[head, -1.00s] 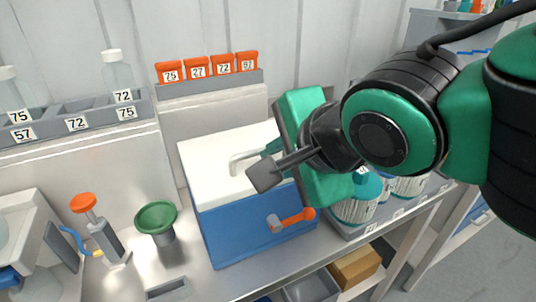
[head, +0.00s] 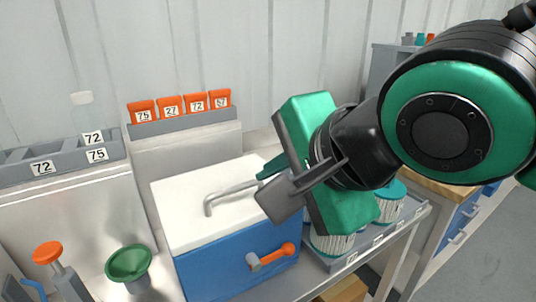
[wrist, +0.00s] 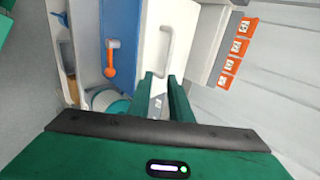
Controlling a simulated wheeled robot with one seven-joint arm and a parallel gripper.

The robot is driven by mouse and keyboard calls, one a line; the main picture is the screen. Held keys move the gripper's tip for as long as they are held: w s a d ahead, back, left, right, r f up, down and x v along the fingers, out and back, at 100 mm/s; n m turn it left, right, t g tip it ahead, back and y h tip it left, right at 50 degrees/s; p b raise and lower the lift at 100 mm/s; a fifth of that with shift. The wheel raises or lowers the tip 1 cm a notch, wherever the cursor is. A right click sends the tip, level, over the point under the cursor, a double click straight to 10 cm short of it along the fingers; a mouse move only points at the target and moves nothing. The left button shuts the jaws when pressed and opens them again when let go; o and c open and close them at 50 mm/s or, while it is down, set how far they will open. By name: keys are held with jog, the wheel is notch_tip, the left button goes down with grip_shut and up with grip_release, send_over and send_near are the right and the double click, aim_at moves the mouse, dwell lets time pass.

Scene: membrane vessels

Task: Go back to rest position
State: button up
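My gripper (head: 272,186) is in the right half of the head view, in front of and above the right side of a blue box (head: 215,272) with a white lid (head: 185,220). Its two fingers stand apart with nothing between them. In the wrist view my gripper (wrist: 161,82) shows two green fingers with a gap, tips towards the white lid and its grey handle (wrist: 167,42). The fingers look clear of the handle. My arm hides part of the right side in the head view.
An orange lever (head: 272,257) is on the box front. A green funnel (head: 129,262) and an orange-topped device (head: 48,252) stand left. Orange numbered pieces (head: 170,106) and a bottle rack (head: 60,163) are behind. Teal-topped vessels (head: 390,203) stand right, partly hidden.

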jog(key=w+d+f+n+g+h, duration=0.1)
jog(key=w+d+f+h, duration=0.15)
jog(key=d, duration=0.45)
jog(key=w+d+f+g+h, duration=0.1)
jog(key=w+d+f, duration=0.1)
jog(key=d+f, duration=0.35)
jog(key=w+d+f+n+g+h, duration=0.1)
jog(key=w+d+f, duration=0.15)
jog(key=d, duration=0.65)
jog(key=s+d+f+n+g, duration=0.1)
jog(key=s+d+f+g, duration=0.1)
jog(key=s+d+f, duration=0.3)
jog(key=s+d+f+n+g, duration=0.2)
jog(key=s+d+f, duration=0.3)
jog(key=d, duration=0.8)
jog(key=s+g, duration=0.1)
jog(key=s, duration=0.2)
jog(key=shift+s+d+g, duration=0.25)
jog(key=shift+d+g, duration=0.05)
jog(key=shift+d, duration=0.1)
jog(key=shift+w+f, duration=0.3)
jog(key=shift+w, duration=0.35)
